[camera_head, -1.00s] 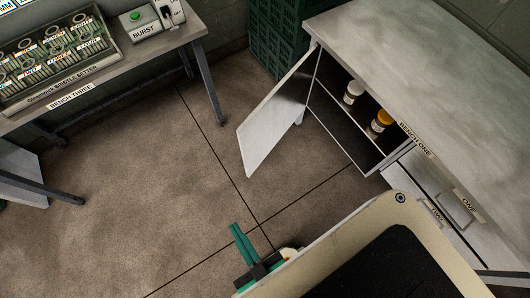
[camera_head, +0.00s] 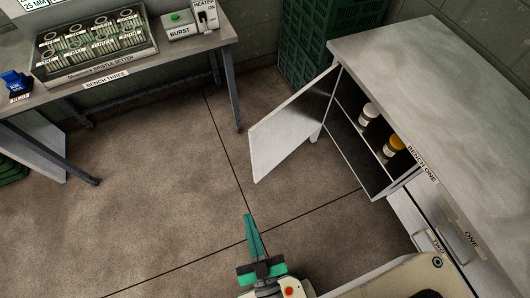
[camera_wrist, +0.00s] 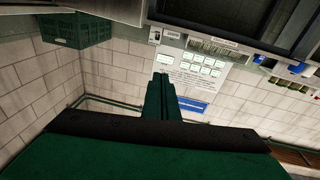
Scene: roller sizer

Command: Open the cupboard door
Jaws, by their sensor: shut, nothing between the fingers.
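The cupboard door (camera_head: 290,128) is a grey metal panel on the bench labelled BENCH ONE (camera_head: 440,90). It stands swung well out from the cupboard (camera_head: 352,155), hinged at the far left edge, and the inside is visible. A white-capped jar (camera_head: 369,113) and an orange-capped jar (camera_head: 394,146) stand on the shelf inside. My gripper (camera_head: 251,222) has green fingers together, with nothing between them. It is over open floor, nearer than the door and apart from it. In the wrist view my gripper (camera_wrist: 162,92) shows against a tiled wall, and the door cannot be made out with certainty.
Drawers ONE (camera_head: 463,236) and TWO (camera_head: 428,232) are right of the cupboard, shut. Green crates (camera_head: 305,45) stack behind the bench. Bench three (camera_head: 130,75) at the back left carries a bristle setter and a burst switch box. The floor between is clear.

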